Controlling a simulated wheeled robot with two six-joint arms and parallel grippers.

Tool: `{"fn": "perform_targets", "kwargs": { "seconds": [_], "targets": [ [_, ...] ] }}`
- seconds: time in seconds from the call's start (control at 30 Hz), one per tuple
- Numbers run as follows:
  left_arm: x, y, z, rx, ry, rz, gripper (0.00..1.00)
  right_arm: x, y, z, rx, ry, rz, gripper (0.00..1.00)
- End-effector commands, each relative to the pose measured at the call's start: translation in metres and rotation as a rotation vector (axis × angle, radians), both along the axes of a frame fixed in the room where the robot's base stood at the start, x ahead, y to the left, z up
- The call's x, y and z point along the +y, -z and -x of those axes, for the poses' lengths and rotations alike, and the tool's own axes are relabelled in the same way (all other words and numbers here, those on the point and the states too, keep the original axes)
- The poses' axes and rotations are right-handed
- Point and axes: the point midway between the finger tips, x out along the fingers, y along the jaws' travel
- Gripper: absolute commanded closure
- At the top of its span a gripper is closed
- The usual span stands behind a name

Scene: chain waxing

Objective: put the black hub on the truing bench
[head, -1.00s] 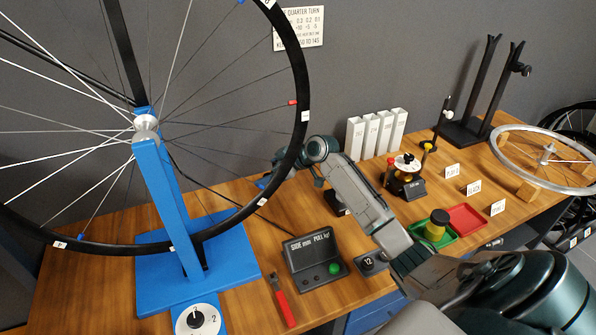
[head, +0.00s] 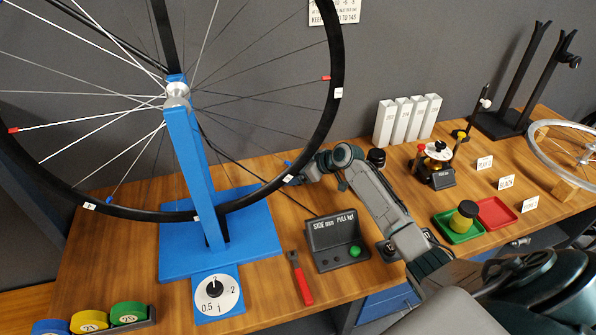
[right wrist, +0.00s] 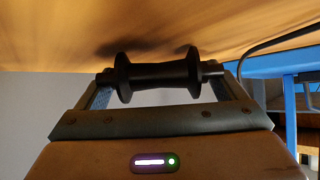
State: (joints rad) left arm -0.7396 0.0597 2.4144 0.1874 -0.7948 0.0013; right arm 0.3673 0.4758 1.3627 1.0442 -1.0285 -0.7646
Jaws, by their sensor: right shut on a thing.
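The black hub (right wrist: 158,77) is a dark spool with two flanges and thin axle ends. In the right wrist view it lies across between the two fingers of my right gripper (right wrist: 160,84), which is shut on its ends. The wooden truing bench (right wrist: 170,28) is close beside it, with a dark shadow near the hub; I cannot tell whether they touch. In the head view the right gripper (head: 304,170) is low by the wheel's lower right rim, and the hub cannot be made out there. The bench top (head: 285,265) runs below. My left gripper is not in view.
A blue truing stand (head: 195,180) holds a large black-rimmed wheel (head: 337,110) close to my right gripper. A gauge box (head: 335,243) and red-handled tool (head: 300,280) lie in front. Green (head: 448,232) and red (head: 500,222) trays are to the right. A black round thing (head: 376,158) stands behind my arm.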

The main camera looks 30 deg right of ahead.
Motion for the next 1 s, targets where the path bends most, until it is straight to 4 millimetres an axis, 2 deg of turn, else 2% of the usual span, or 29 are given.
{"fn": "perform_targets", "kwargs": {
  "seconds": [0.07, 0.1, 0.13, 0.47, 1.0],
  "targets": [
    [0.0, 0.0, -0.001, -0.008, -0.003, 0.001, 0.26, 0.0, 0.001, 0.0, -0.001, 0.0, -0.001, 0.4],
    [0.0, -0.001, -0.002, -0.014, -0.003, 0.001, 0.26, 0.0, 0.001, 0.0, 0.0, 0.0, 0.0, 0.06],
    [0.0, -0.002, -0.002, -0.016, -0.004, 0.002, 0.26, 0.0, 0.001, 0.0, 0.0, 0.0, 0.0, 0.0],
    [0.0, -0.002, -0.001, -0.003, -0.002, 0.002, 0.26, 0.0, -0.002, 0.0, 0.0, 0.0, 0.0, 0.0],
    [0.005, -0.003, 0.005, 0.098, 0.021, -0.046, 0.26, -0.043, -0.062, 0.069, 0.001, 0.0, 0.003, 0.0]
  ]
}}
